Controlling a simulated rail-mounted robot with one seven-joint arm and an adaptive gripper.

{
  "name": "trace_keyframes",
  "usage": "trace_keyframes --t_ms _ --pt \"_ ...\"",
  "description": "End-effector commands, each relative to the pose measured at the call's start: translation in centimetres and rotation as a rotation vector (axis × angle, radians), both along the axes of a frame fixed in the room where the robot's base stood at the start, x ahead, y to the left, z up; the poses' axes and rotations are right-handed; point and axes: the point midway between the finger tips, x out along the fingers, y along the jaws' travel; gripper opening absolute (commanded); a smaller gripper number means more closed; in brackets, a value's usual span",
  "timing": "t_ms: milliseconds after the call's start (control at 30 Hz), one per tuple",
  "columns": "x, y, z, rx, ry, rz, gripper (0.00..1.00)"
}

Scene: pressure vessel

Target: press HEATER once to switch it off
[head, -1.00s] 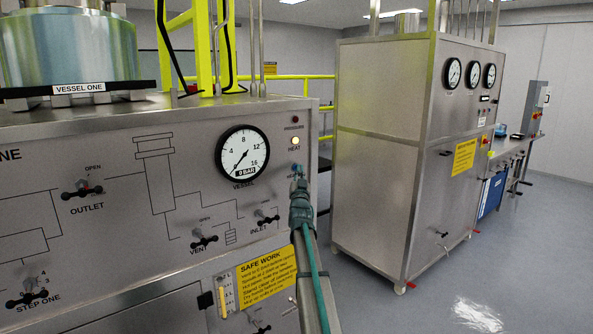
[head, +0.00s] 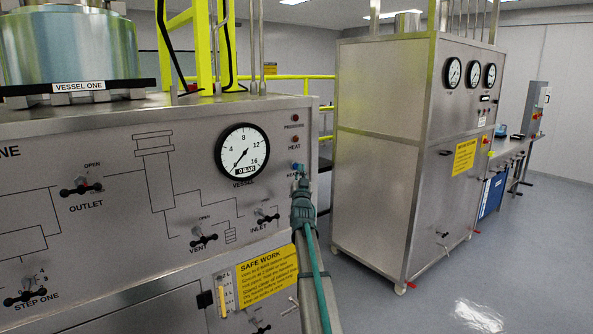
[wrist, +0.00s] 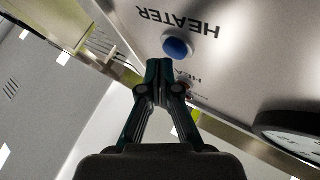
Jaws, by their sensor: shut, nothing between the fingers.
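The HEATER button (wrist: 177,48) is a round blue button in a pale ring, under the upside-down HEATER label on the metal panel in the wrist view. In the head view the blue button (head: 296,167) is small and partly hidden by my gripper. My gripper (wrist: 163,68) is shut and empty, its fingertips close beside the button's edge. I cannot tell whether they touch it. In the head view my gripper (head: 300,180) reaches up to the panel's right edge. The HEAT lamp (head: 295,139) above the button is dark red, unlit.
The PRESSURE lamp (head: 295,118) is unlit above it. The INLET valve (head: 265,216) and VENT valve (head: 203,237) sit lower on the panel. A metal cabinet (head: 375,160) stands to the right beyond a gap.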

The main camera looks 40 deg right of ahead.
Motion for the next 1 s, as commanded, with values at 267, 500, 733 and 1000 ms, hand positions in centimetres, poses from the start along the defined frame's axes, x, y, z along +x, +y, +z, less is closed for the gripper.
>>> trace_keyframes --t_ms 267,500,733,1000 --pt "-0.5 0.0 0.0 0.000 0.000 0.000 0.00" --pt "-0.7 0.0 0.0 0.000 0.000 0.000 0.00" --pt "-2.4 0.0 -0.2 0.001 -0.001 0.000 0.00" --pt "-4.8 -0.1 -0.2 0.000 -0.001 -0.001 0.00"
